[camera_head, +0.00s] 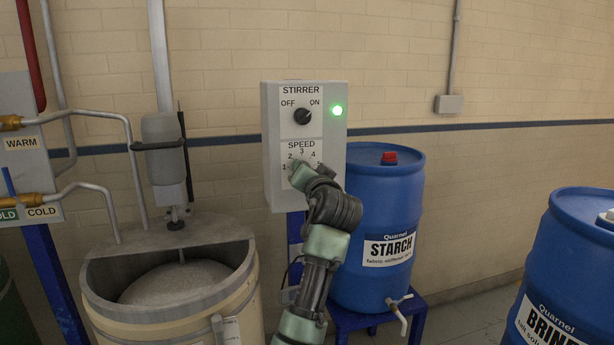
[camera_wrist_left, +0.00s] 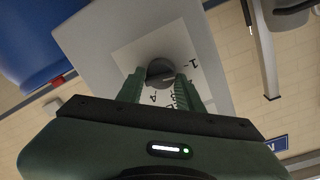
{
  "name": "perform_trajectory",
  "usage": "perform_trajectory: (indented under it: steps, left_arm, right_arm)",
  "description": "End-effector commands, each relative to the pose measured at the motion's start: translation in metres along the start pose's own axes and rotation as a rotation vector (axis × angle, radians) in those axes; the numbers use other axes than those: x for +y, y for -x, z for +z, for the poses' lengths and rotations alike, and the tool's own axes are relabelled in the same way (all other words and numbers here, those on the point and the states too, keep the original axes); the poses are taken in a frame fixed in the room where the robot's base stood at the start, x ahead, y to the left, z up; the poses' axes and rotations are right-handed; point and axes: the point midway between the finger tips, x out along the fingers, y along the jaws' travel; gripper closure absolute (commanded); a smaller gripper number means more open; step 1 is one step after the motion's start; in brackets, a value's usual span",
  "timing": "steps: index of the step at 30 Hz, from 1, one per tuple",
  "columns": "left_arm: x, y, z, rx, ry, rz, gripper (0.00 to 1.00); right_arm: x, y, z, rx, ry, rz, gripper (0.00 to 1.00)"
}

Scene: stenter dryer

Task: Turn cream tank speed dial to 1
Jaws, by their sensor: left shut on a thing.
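The grey control box (camera_head: 268,150) on the wall carries a white SPEED panel with numbers around its dial. The speed dial (camera_wrist_left: 160,70) is a dark round knob, seen between my left gripper's fingers in the left wrist view. My left gripper (camera_head: 297,172) is shut on the dial and covers it in the head view, so its exact setting cannot be read. The numbers 1 to 4 show around the hand. The cream tank (camera_head: 185,322) stands below to the left. My right gripper is not in view.
Above the dial is the black STIRRER switch (camera_head: 302,116), with a lit green lamp (camera_head: 337,110) beside it. A blue STARCH barrel (camera_head: 385,195) stands close to the right of the box. A stirrer motor (camera_head: 165,150) hangs over the tank.

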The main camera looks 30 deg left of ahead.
Motion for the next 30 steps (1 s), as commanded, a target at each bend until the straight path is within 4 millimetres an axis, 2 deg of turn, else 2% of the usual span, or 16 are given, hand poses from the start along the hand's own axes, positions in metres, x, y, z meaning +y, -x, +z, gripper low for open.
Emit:
perform_trajectory:
  steps: [12, 13, 15, 25, 30]
  left_arm:
    - [0.002, 0.000, 0.002, -0.006, 0.011, 0.004, 1.00]
    - [0.002, 0.000, 0.002, -0.006, 0.011, 0.004, 0.61]
    - [0.002, 0.000, 0.002, -0.006, 0.011, 0.004, 0.44]
    - [0.001, 0.001, 0.001, -0.002, 0.009, 0.002, 0.44]
    - [0.003, 0.020, 0.003, 0.000, 0.011, 0.002, 0.44]
  right_arm:
    - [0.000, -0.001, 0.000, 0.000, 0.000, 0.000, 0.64]
    - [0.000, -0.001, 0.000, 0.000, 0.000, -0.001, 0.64]
    - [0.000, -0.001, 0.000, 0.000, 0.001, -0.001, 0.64]
    - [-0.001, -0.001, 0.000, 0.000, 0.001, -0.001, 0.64]
    - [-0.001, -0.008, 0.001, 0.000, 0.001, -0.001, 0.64]
